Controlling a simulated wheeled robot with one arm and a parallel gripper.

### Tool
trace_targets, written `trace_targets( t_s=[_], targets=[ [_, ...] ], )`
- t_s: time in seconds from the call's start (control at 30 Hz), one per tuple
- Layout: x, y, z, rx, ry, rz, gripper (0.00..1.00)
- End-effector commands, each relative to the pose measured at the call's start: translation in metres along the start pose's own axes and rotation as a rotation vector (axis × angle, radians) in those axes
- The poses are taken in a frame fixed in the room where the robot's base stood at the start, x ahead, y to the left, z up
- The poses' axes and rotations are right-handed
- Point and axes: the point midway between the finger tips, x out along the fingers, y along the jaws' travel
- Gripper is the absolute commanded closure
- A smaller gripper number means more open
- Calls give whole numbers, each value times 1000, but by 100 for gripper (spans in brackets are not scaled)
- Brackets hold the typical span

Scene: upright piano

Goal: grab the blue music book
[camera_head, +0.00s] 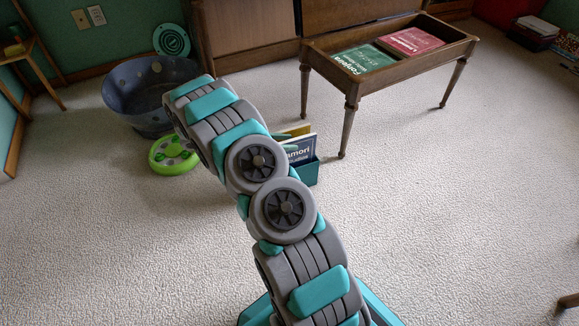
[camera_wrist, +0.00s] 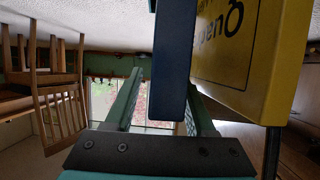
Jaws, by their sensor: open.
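The blue music book (camera_head: 299,150), with white lettering ending in "mori", stands in a teal holder (camera_head: 305,173) on the carpet, partly hidden by my arm. In the wrist view a dark blue book edge (camera_wrist: 174,55) comes down from the top between the two green fingers of my gripper (camera_wrist: 165,85). The fingers are spread, with a clear gap on the left of this edge; the right finger is close to it or partly behind it. A yellow book (camera_wrist: 240,50) is just to its right. My gripper is hidden behind my arm in the head view.
A wooden bench (camera_head: 350,85) holds a green book (camera_head: 364,58) and a red book (camera_head: 411,41). A dark blue tub (camera_head: 140,105) and a green round toy (camera_head: 172,156) are at the left. Carpet is free at the right. The wrist view shows a wooden chair (camera_wrist: 57,105).

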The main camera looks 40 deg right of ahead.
Motion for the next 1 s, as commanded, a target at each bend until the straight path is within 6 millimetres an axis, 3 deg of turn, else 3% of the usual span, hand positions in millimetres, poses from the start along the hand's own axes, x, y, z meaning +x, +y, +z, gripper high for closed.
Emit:
trace_targets(
  t_s=[0.1, 0.37, 0.83, 1.0],
  targets=[
    [10, 0, 0, 0, 0, 1, 45],
    [11, 0, 0, 0, 1, 0, 46],
    [11, 0, 0, -1, 1, 1, 99],
    [11, 0, 0, -1, 1, 1, 100]
  ],
)
